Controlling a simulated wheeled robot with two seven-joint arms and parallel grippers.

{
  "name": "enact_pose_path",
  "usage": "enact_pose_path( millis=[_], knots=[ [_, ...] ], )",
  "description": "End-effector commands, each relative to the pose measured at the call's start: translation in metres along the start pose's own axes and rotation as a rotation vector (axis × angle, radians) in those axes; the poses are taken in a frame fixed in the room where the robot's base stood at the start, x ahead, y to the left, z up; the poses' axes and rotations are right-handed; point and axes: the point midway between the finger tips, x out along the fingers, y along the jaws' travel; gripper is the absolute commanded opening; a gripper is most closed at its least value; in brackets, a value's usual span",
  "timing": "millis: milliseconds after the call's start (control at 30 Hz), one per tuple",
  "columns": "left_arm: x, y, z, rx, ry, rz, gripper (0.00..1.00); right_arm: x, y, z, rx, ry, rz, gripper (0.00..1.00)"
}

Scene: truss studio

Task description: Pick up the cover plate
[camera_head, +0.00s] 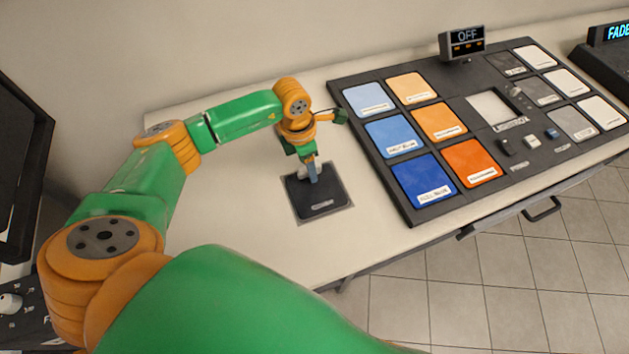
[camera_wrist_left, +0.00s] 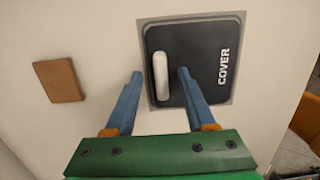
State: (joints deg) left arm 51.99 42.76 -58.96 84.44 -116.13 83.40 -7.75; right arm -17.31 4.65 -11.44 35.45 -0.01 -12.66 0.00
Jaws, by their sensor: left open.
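The cover plate (camera_head: 318,203) is a dark square plate lying on a grey patch on the white tabletop. In the left wrist view the cover plate (camera_wrist_left: 207,88) carries a white raised handle (camera_wrist_left: 161,76) and the word COVER. My left gripper (camera_head: 312,176) is above the plate, pointing down at the handle. In the left wrist view my left gripper (camera_wrist_left: 160,74) is open, its blue fingers on either side of the handle's line. I cannot tell if the fingers touch the plate. My right gripper is not in view.
A black panel with blue, orange and grey tiles (camera_head: 433,120) lies right of the plate. An OFF display (camera_head: 462,42) stands behind it. A brown block (camera_wrist_left: 59,80) lies left of the plate in the wrist view. The table front near the plate is clear.

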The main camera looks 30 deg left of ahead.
Motion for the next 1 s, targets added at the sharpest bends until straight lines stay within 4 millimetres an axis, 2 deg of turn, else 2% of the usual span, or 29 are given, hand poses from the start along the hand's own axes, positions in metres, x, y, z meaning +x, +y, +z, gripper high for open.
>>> enact_pose_path(
  millis=[67, 200, 267, 633, 767, 867, 1000],
  knots=[
    [0.0, 0.0, 0.0, 0.0, 0.0, 0.0, 0.52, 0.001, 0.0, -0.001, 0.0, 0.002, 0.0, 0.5],
    [0.0, 0.0, 0.0, -0.001, 0.0, 0.0, 0.14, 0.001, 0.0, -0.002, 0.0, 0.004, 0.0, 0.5],
    [0.0, 0.0, 0.0, -0.001, 0.0, 0.0, 0.0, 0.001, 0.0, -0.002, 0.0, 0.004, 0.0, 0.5],
    [-0.001, 0.0, 0.0, -0.001, -0.001, 0.0, 0.0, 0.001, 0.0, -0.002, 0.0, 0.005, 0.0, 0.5],
    [-0.008, 0.001, 0.002, -0.001, -0.003, 0.003, 0.0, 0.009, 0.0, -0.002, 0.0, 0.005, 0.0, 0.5],
    [-0.024, 0.002, 0.004, 0.001, -0.008, 0.006, 0.0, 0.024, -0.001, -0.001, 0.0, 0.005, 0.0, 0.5],
    [-0.059, -0.025, 0.023, 0.008, -0.01, 0.003, 0.0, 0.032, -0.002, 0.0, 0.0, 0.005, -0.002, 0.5]
  ],
)
